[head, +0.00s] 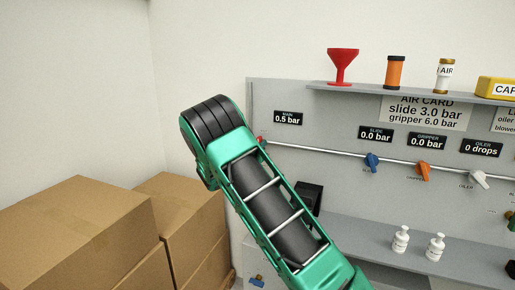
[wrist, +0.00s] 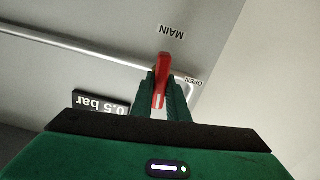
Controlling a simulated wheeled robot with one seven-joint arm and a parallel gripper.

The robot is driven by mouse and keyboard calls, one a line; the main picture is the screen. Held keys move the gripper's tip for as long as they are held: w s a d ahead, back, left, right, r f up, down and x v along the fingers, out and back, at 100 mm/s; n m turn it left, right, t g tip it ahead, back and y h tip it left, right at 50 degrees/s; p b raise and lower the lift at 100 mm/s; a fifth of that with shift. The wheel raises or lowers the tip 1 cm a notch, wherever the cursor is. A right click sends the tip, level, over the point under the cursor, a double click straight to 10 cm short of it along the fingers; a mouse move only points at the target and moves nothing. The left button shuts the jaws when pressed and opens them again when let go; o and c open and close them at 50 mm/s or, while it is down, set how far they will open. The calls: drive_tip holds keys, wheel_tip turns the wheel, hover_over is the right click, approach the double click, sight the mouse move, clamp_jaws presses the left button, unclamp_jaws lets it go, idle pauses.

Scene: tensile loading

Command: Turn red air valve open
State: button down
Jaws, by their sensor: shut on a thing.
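The red air valve (wrist: 162,72) is a red lever on the pipe, beside a MAIN label (wrist: 172,32) and an OPEN label (wrist: 193,81) in the wrist view. My gripper (wrist: 161,90) is shut on the red lever, with one green finger on each side. The picture is upside down there. In the head view only a small red bit of the valve (head: 261,140) shows at the left end of the pipe; my green arm hides the rest and my gripper. The MAIN display (head: 288,118) reads 0.5 bar.
Blue (head: 372,162), orange (head: 424,171) and white (head: 479,180) valves sit along the same pipe (head: 330,151) to the right. A shelf (head: 440,95) runs above with a red funnel (head: 342,66) and bottles. Cardboard boxes (head: 75,235) stand at the left.

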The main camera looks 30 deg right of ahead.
drive_tip(key=n, duration=0.4)
drive_tip(key=shift+w+a, duration=0.1)
drive_tip(key=shift+w, duration=0.05)
drive_tip(key=n, duration=0.4)
drive_tip(key=shift+w+a, duration=0.1)
drive_tip(key=n, duration=0.4)
drive_tip(key=shift+w+f+n, duration=0.1)
drive_tip(key=shift+f+n, duration=0.05)
drive_tip(key=shift+n, duration=0.15)
drive_tip(key=shift+a+f+n, duration=0.1)
drive_tip(key=shift+f+n, duration=0.1)
drive_tip(key=shift+n, duration=1.7)
drive_tip(key=c, duration=1.7)
unclamp_jaws()
drive_tip(key=shift+w+f, duration=0.1)
drive_tip(key=shift+f, duration=0.05)
drive_tip(key=shift+s, duration=0.2)
